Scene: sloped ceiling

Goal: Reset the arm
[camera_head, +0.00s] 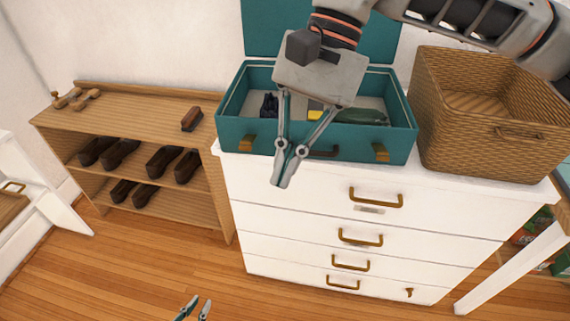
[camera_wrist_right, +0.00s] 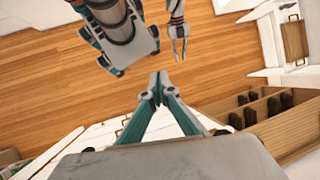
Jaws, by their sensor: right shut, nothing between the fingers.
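My right gripper (camera_head: 286,180) reaches in from the upper right, in front of an open teal suitcase (camera_head: 232,136) on the white dresser. Its fingers are shut with nothing between them and point downward. The right wrist view shows its fingertips (camera_wrist_right: 158,82) together over the wooden floor. My left gripper (camera_head: 195,309) shows only its fingertips at the bottom edge of the head view. They are apart and empty, low over the floor. It also shows in the right wrist view (camera_wrist_right: 180,42), next to my base. My right arm hides part of the suitcase and its lid.
The suitcase holds dark, yellow and green items. A wicker basket (camera_head: 480,147) stands right of it on the white dresser (camera_head: 300,216). A wooden shoe shelf (camera_head: 125,105) with several brown shoes and a brush (camera_head: 192,119) stands left. The floor in front is clear.

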